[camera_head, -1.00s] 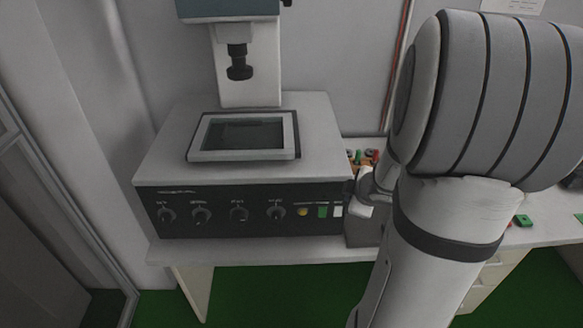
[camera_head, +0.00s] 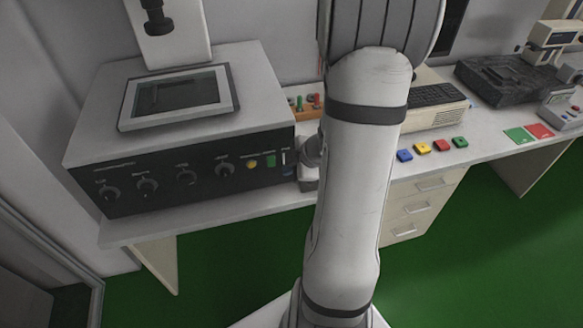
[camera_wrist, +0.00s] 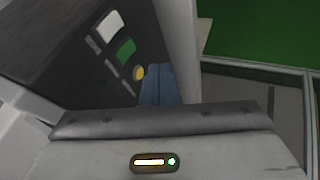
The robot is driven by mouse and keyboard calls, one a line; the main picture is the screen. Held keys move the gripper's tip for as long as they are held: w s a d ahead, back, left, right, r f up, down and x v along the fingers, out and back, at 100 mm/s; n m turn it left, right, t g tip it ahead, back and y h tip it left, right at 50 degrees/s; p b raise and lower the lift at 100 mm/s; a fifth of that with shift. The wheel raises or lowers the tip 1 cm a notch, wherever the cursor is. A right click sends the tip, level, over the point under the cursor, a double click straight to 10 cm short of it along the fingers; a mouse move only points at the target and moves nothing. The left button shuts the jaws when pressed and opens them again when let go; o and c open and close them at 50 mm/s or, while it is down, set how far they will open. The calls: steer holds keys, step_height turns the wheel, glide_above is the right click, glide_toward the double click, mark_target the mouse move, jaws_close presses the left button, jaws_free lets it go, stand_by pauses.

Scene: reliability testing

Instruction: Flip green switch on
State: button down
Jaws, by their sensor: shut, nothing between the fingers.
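The green switch (camera_head: 270,161) is on the dark front panel of the machine (camera_head: 190,172), between a yellow button (camera_head: 253,165) and a white switch (camera_head: 284,157). The wrist view shows the green switch (camera_wrist: 125,51) unobstructed, with the white switch (camera_wrist: 109,26) above it and the yellow button (camera_wrist: 139,73) below. My gripper's blue fingers (camera_wrist: 160,84) are together and empty, beside the yellow button in that picture. In the head view, a small blue part of my gripper (camera_head: 288,171) shows just below the white switch. I cannot tell whether the fingers touch the panel.
Several dark knobs (camera_head: 187,177) line the panel's left part. Right of my arm are blue, yellow, red and green blocks (camera_head: 422,148), a beige computer (camera_head: 437,104) and a dark device (camera_head: 505,85) on the worktop. Green floor (camera_head: 460,240) lies open in front.

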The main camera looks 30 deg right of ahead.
mark_target(269, 167)
steer(key=w+f+b, duration=0.1)
steer(key=w+f, duration=0.4)
steer(key=w, duration=0.2)
steer(key=shift+f, duration=0.25)
steer(key=shift+a, duration=0.1)
steer(key=shift+w+r+p, duration=0.15)
steer(key=shift+r+p, duration=0.6)
stand_by(0.4)
